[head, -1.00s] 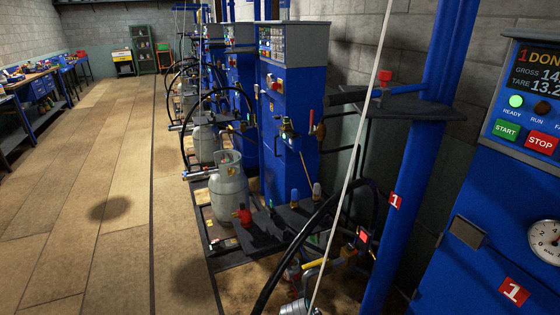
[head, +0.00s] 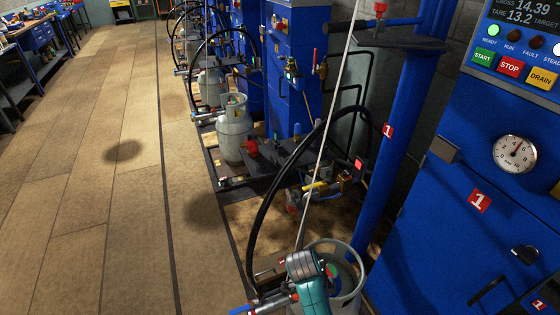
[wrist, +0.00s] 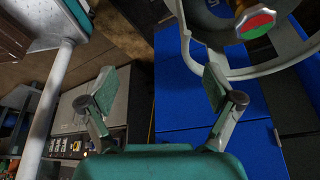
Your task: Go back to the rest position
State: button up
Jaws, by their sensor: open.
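My gripper (wrist: 160,90) shows in the wrist view with its two fingers spread apart and nothing between them. Beyond the right finger is a grey gas cylinder's ring collar (wrist: 290,68), with a round red and green cap (wrist: 256,20) inside it. No contact between finger and collar is clear. In the head view, the near cylinder (head: 352,300) stands at the bottom. A teal and silver part (head: 312,285) hides some of it; I cannot tell whether my fingers are there.
A blue cabinet (head: 445,230) with a gauge, buttons and lit readout stands at the right, beside a blue post (head: 400,150). A black hose (head: 262,205) and pale line (head: 328,125) hang nearby. Another cylinder (head: 235,130) stands farther back. The wooden floor (head: 85,215) at left is open.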

jog(key=s+d+f+n+t+y, duration=0.2)
jog(key=s+d+f+n+t, duration=0.15)
jog(key=s+f+n, duration=0.4)
jog(key=s+r+n+t+y, duration=0.1)
jog(key=s+r+n+t, duration=0.2)
jog(key=s, duration=0.9)
jog(key=s+r+n+t, duration=0.2)
jog(key=s+r, duration=0.3)
jog(key=r, duration=0.3)
jog(key=s+r+n+t+y, duration=0.1)
jog(key=s+r+n+t, duration=0.2)
jog(key=s+r, duration=0.2)
jog(key=s+d+r+n+t, duration=0.1)
jog(key=s+r+n+t, duration=0.2)
jog(key=r, duration=0.9)
jog(key=s, duration=0.3)
jog(key=shift+r+n+t, duration=0.1)
jog(key=shift+n+t, duration=0.15)
